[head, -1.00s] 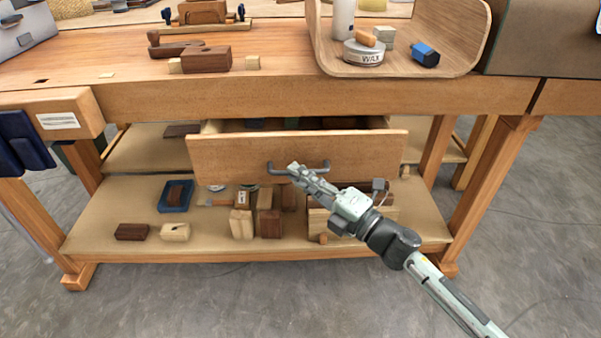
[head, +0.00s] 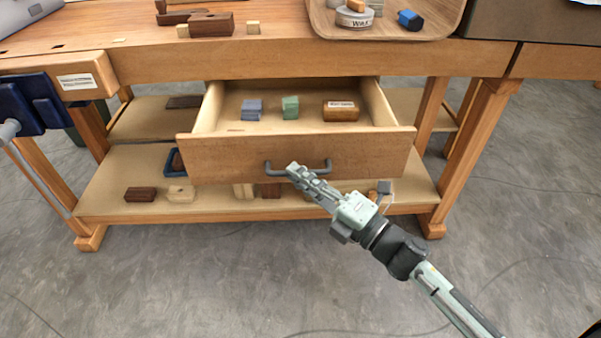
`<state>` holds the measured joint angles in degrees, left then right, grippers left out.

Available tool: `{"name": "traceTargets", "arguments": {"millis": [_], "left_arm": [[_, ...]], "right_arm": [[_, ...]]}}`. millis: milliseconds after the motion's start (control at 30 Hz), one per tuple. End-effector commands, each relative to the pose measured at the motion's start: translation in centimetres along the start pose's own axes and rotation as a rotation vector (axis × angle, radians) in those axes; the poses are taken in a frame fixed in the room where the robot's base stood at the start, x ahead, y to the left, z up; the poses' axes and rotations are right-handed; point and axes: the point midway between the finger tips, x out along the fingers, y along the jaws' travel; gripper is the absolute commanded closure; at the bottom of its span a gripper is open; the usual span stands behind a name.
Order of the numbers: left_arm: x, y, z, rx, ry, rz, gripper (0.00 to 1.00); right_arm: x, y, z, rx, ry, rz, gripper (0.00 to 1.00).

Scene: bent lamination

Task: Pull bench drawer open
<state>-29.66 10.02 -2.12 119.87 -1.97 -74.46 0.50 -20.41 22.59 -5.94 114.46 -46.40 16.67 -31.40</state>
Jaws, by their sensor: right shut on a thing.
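The bench drawer (head: 225,155) stands well out from under the wooden bench top (head: 290,62). Its dark bar handle (head: 322,168) is on the middle of the front panel. My left gripper is not in view.
A lower shelf (head: 110,205) holds several wooden blocks and a blue tray (head: 175,162). A blue vise (head: 30,105) is on the bench's left end. The grey floor (head: 220,280) in front is clear.

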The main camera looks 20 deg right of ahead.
Motion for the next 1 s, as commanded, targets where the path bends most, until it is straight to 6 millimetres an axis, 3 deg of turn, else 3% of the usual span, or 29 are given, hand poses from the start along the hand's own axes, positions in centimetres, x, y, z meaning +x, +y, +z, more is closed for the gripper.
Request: {"name": "traceTargets", "arguments": {"millis": [267, 300, 467, 767, 867, 1000], "left_arm": [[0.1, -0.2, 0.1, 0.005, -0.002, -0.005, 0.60], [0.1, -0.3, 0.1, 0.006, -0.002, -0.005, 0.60], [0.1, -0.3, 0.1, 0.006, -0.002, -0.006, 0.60], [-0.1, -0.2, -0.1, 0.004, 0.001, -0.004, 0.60], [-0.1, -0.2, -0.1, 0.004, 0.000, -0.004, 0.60], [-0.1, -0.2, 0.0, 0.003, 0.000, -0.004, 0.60]], "right_arm": [[0.0, 0.0, 0.0, 0.000, -0.001, 0.000, 1.00], [0.0, 0.0, 0.0, 0.000, -0.001, 0.000, 0.87], [0.0, 0.0, 0.0, 0.000, -0.001, 0.000, 0.69], [-0.2, 0.0, 0.0, 0.001, -0.001, -0.001, 0.69], [-1.1, -0.1, 0.0, 0.004, -0.002, -0.002, 0.69], [-3.6, -0.1, 0.0, 0.002, -0.002, -0.005, 0.69]]}}
